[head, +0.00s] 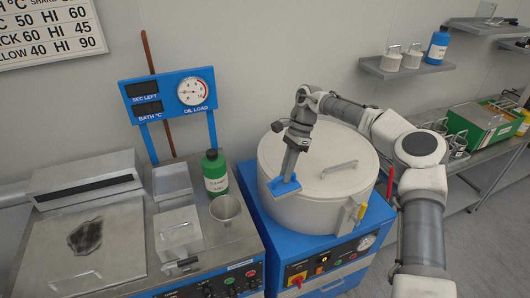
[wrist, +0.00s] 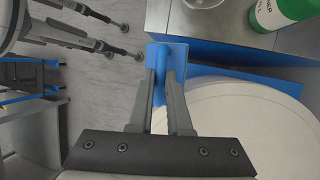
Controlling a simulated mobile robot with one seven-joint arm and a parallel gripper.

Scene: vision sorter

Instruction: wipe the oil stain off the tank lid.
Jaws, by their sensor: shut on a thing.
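A dark, irregular oil stain (head: 85,237) lies on the flat steel tank lid (head: 125,255) at the left of the head view. The lid has a small handle near its front edge. My gripper (head: 287,178) points down over the left edge of the round white drum, well to the right of the stain. It is shut on a blue wiping pad (head: 284,187). In the wrist view both fingers of my gripper (wrist: 163,80) close on the blue pad's (wrist: 178,55) upright grip. The stain is outside the wrist view.
The white drum (head: 290,205) with its handled lid stands on a blue base. Between it and the stained lid are a metal cup (head: 225,210), a green bottle (head: 215,172) and a steel box (head: 178,233). A blue gauge panel (head: 168,92) rises behind them.

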